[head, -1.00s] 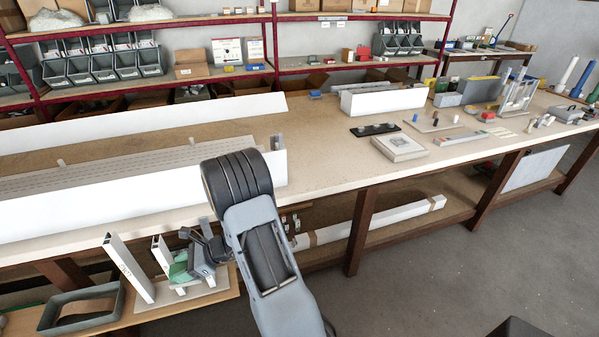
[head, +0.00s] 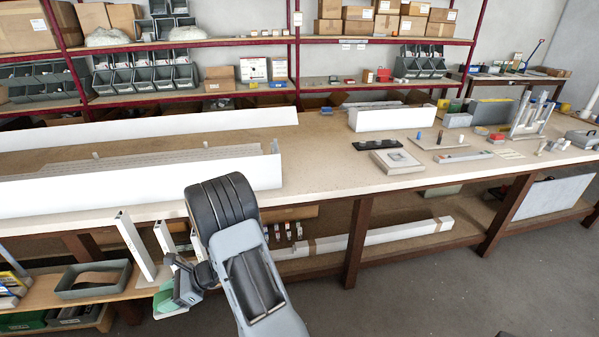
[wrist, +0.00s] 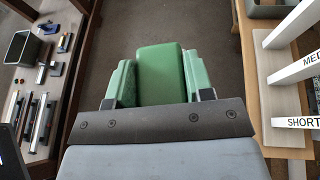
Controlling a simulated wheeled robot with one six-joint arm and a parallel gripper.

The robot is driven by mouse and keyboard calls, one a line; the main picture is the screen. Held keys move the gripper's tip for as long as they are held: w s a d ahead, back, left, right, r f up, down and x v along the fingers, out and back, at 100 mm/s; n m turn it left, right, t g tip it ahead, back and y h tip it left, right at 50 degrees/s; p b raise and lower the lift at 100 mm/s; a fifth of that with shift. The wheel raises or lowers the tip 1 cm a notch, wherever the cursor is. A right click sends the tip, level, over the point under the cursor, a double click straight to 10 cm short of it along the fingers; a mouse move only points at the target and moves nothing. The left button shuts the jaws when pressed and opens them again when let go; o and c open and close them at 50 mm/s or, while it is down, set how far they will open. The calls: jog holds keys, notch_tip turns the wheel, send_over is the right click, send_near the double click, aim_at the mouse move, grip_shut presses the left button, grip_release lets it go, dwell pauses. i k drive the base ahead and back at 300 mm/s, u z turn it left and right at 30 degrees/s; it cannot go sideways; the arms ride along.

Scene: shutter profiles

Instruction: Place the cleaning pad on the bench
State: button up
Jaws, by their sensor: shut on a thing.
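The green cleaning pad (head: 171,299) is in my gripper (head: 184,287), at the lower left of the head view. It hangs low in front of the lower shelf, clear of the floor. In the wrist view the pad (wrist: 160,75) sits centred at my gripper (wrist: 160,90), with green pieces on both sides of it. My arm partly hides the gripper in the head view. The long bench (head: 320,177) stands above and behind the pad, and its pale top has bare room in the middle.
White upright profiles (head: 136,245) stand on the low shelf beside my gripper; the wrist view shows labelled ones (wrist: 297,68). A grey tray (head: 93,279) lies to the left. Long white channels (head: 130,188) cover the bench's left part. A flat box (head: 397,160) and fixtures occupy its right.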

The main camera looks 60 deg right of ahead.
aim_at(333, 168)
jog(key=u, duration=1.5)
jog(key=i, duration=0.75)
jog(key=z, duration=3.55)
